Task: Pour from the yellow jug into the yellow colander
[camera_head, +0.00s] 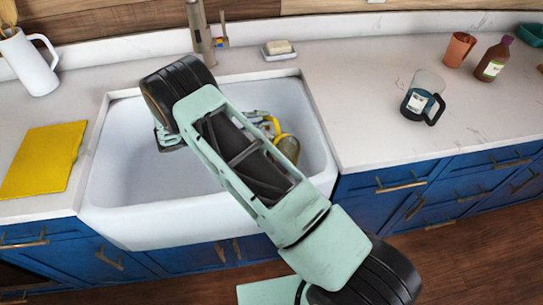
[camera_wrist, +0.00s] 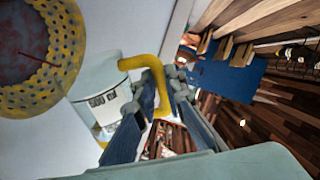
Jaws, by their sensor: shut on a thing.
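My gripper (camera_wrist: 162,105) is shut on the yellow handle of the yellow jug (camera_wrist: 148,62) in the wrist view. The jug's pale, see-through body with a white label lies left of the fingers. The yellow colander (camera_wrist: 72,38), round with a dotted rim and a dark reddish inside, is at the upper left there, beyond the jug and apart from my fingers. In the head view my gripper (camera_head: 258,116) is over the right part of the sink. A yellow handle and a rounded olive-yellow shape show beside my arm, which hides most of the jug and the colander.
The white sink (camera_head: 112,190) lies below my arm, with a tap (camera_head: 201,35) behind it. A yellow board (camera_head: 42,160) and white pitcher (camera_head: 28,62) are left. A dark-handled jug (camera_head: 422,97), brown cup (camera_head: 459,49) and bottle (camera_head: 493,60) stand right. The right counter's front is clear.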

